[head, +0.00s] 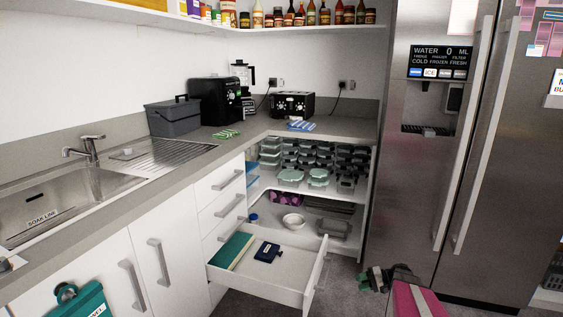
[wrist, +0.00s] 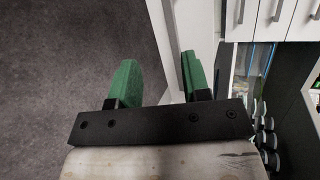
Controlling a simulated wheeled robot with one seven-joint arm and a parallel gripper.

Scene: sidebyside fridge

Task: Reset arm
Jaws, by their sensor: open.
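My gripper (head: 375,280) is at the lower right of the head view, in front of the fridge and to the right of the open drawer (head: 256,289). In the wrist view my gripper (wrist: 159,72) shows two green fingers spread wide apart with nothing held between them. A white edge, which looks like the drawer front (wrist: 164,35), runs beside the right finger. I cannot tell whether they touch. The arm behind the gripper is mostly outside the head view.
The drawer holds a green book-like item (head: 231,250) and a dark blue item (head: 267,252). Open shelves (head: 345,192) with containers and a white bowl (head: 293,222) lie behind it. The steel fridge (head: 413,180) stands right. Grey floor (wrist: 70,70) is clear on the left of the wrist view.

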